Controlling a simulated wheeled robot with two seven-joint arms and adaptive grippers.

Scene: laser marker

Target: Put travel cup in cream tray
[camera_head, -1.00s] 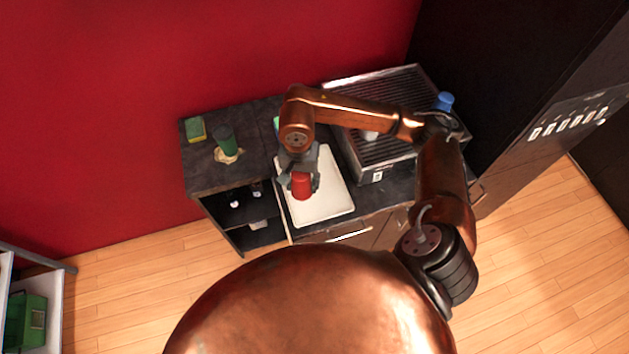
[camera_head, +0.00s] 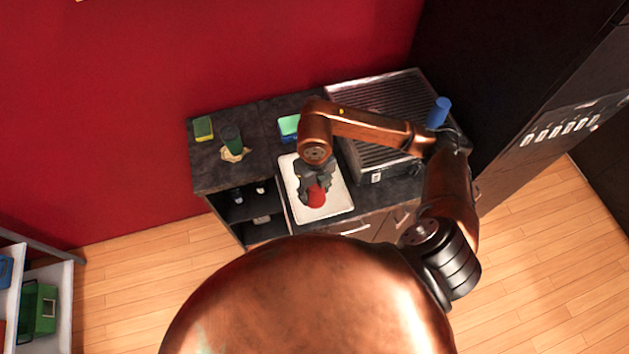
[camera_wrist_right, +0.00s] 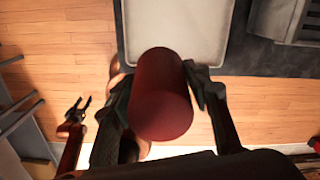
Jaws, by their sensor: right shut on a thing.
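The travel cup, a plain red cylinder (camera_head: 316,196), is in my right gripper (camera_head: 317,184). In the head view it is over the cream tray (camera_head: 340,198), a pale rectangle on the counter. Whether the cup touches the tray cannot be told. The right wrist view shows the cup (camera_wrist_right: 161,95) between the fingers of the right gripper (camera_wrist_right: 160,88), with the tray (camera_wrist_right: 190,30) beyond it. My left gripper (camera_wrist_right: 82,103) appears small at the left of the wrist view, with its fingers apart and empty; it is outside the head view.
A green cup (camera_head: 232,138), a yellow-green sponge (camera_head: 203,128) and a green-blue box (camera_head: 289,126) sit on the dark counter (camera_head: 215,176).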

